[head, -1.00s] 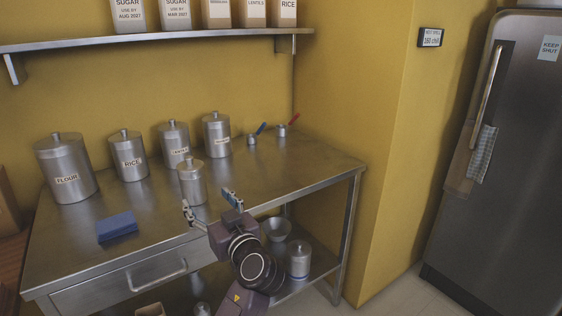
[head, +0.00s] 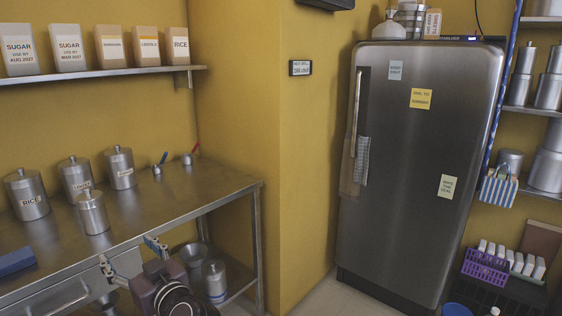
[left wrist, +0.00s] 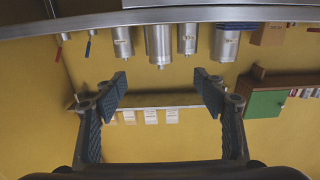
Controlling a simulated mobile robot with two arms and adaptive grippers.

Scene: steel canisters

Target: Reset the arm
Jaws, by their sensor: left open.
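My left gripper (head: 130,254) is open and empty at the front edge of the steel table, with its fingers spread. It also shows in the left wrist view (left wrist: 162,92), where nothing is between the fingers. In the head view, a small lidded steel canister (head: 93,213) stands near the table's front edge, beyond the gripper and apart from it. The rice canister (head: 27,197) and two more steel canisters stand behind it. The left wrist view appears upside down, with several canisters (left wrist: 158,43) along the top. My right gripper is in neither view.
The steel table (head: 165,200) has bare room at its right end. A blue block (head: 16,261) lies at left. A wall shelf (head: 95,75) holds sugar boxes and others. A steel canister (head: 215,281) stands on the lower shelf. A fridge (head: 420,170) stands at right beyond open floor.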

